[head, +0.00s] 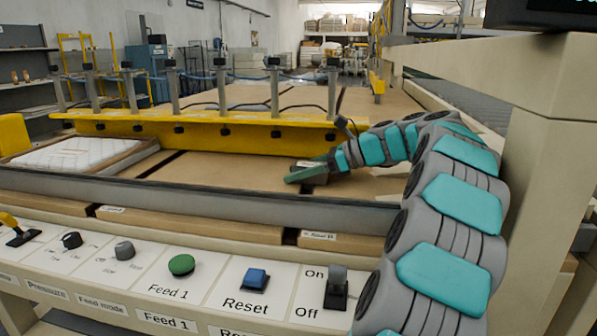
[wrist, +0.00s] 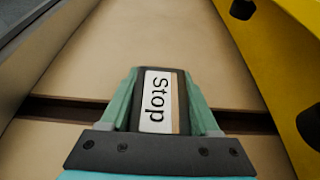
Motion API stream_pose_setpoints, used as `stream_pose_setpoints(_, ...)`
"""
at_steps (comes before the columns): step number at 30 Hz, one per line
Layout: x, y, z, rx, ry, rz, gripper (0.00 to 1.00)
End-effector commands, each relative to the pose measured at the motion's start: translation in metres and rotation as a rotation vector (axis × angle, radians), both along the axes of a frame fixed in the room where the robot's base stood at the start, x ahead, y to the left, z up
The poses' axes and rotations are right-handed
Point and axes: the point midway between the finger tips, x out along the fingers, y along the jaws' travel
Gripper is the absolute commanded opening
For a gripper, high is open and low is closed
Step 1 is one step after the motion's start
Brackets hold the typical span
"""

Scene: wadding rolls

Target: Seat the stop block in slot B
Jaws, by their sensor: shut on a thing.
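My gripper (wrist: 162,105) is shut on the stop block (wrist: 157,92), a dark block with a white label reading "Stop", with a green finger on each side. In the wrist view a dark slot (wrist: 62,109) crosses the tan board and shows on both sides of the gripper. The block overlaps the slot line; I cannot tell whether it is above it or in it. In the head view my gripper (head: 306,174) is low over the tan bed, and the block (head: 311,164) is partly hidden by the fingers. Another dark slot (head: 162,163) lies further left. No slot letter is readable.
A yellow bar (head: 210,133) with several posts runs behind the gripper, and close along the right in the wrist view (wrist: 262,62). A grey rail (head: 200,194) lies in front. A white quilted pad (head: 75,154) lies at left. A control panel (head: 150,262) is nearest.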

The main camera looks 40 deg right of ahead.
Motion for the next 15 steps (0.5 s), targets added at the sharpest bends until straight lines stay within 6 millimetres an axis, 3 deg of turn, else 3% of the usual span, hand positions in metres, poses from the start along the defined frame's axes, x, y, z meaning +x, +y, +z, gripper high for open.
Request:
stream_pose_setpoints(2,0.0000,0.0000,0.0009,0.000,-0.002,-0.001,0.00)
stream_pose_setpoints(3,0.0000,0.0002,0.0008,0.000,-0.001,0.000,0.67)
stream_pose_setpoints(11,0.0001,0.0002,0.0004,0.000,0.000,0.000,0.96)
stream_pose_setpoints(15,0.0001,0.0002,0.0001,0.000,0.000,0.000,0.97)
